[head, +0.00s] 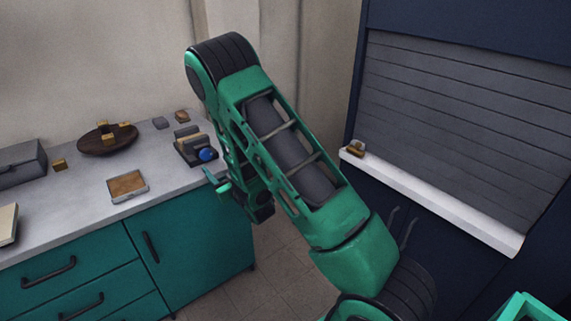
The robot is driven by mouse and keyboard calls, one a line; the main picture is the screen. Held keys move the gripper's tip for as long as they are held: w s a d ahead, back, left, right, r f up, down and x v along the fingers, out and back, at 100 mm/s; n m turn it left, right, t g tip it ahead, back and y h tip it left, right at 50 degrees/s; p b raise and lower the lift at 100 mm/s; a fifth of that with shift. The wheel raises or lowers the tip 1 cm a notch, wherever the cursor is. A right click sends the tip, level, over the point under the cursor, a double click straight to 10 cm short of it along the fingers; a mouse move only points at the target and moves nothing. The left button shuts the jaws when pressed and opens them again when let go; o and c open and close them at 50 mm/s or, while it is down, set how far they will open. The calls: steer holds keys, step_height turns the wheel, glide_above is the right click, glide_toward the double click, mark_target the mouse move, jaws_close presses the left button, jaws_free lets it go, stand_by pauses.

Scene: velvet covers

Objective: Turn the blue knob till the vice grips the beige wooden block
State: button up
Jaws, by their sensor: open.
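The blue knob (207,154) is on the front right of a small dark vice (190,150) near the right end of the counter. A beige wooden block (187,132) shows at the vice, at its upper part; whether the jaws touch it is too small to tell. My gripper (212,178) is open at the counter's right edge, just below and in front of the knob, apart from it. My green arm hides part of the space right of the vice.
The grey counter (70,205) also holds a brown round dish (92,147) with several small blocks, a framed tray (127,186), a grey case (18,165) and loose blocks. A shuttered cabinet with a white ledge (430,205) stands right. Floor shows between.

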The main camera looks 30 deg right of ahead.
steer(key=s+d+r+m+g+h, duration=0.2)
steer(key=s+d+g, duration=0.3)
steer(key=s+d, duration=0.3)
steer(key=s+d+r+m+g+h, duration=0.2)
steer(key=s+d+r+m+g, duration=0.1)
steer(key=s+d, duration=0.5)
steer(key=shift+s+d+g+h, duration=0.15)
steer(key=shift+d+g+h, duration=0.25)
steer(key=shift+d+g, duration=0.4)
steer(key=shift+a, duration=0.15)
